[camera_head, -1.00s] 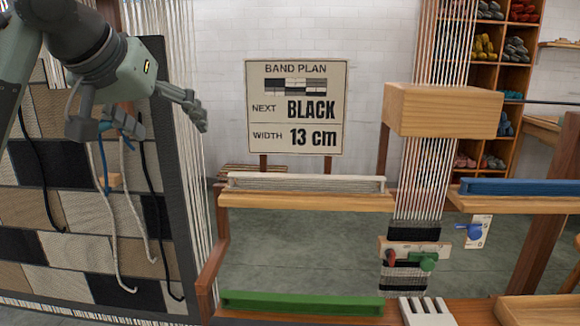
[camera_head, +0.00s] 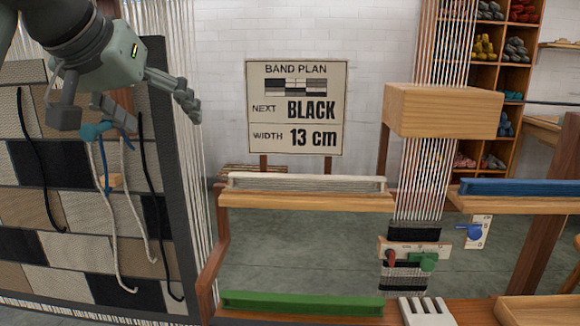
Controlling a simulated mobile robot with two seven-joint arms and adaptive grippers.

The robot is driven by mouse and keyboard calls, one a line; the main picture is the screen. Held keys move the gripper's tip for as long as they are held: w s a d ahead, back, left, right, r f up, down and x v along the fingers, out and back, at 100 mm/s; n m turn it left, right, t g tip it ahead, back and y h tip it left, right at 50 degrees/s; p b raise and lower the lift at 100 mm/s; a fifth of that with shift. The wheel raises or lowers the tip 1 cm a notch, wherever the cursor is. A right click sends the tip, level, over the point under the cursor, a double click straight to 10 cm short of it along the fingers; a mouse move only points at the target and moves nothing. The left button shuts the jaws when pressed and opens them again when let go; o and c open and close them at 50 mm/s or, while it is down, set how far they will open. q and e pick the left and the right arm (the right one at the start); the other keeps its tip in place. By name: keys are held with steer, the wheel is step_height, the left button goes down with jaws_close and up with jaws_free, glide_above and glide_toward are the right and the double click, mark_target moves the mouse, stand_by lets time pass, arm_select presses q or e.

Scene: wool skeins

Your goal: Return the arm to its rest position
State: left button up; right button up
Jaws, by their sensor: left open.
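My left gripper (camera_head: 122,106) is at the upper left, in front of the patchwork weaving (camera_head: 60,190). Its two fingers are spread wide apart, one low at the left and one reaching right, with nothing held between them. A blue tie (camera_head: 104,130) on a small wooden peg hangs just below and behind it, with cords hanging down. I cannot tell whether the gripper touches the tie. My right gripper is not in view.
A band plan sign (camera_head: 297,107) stands in the middle. The loom has a wooden block (camera_head: 443,110), a white-topped rail (camera_head: 306,183), a green bar (camera_head: 302,303) and a blue bar (camera_head: 520,187). Shelves of wool (camera_head: 510,60) stand behind.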

arm_select(q)
steer(key=w+f+t+b, duration=0.5)
steer(key=w+f, duration=0.3)
steer(key=f, duration=0.1)
steer(key=a+r+p, duration=0.5)
steer(key=a+r, duration=0.4)
steer(key=r, duration=0.4)
steer(key=shift+r+m+g+y, duration=0.2)
steer(key=shift+m+g+y, duration=0.1)
steer(key=shift+m, duration=0.1)
steer(key=shift+d, duration=0.2)
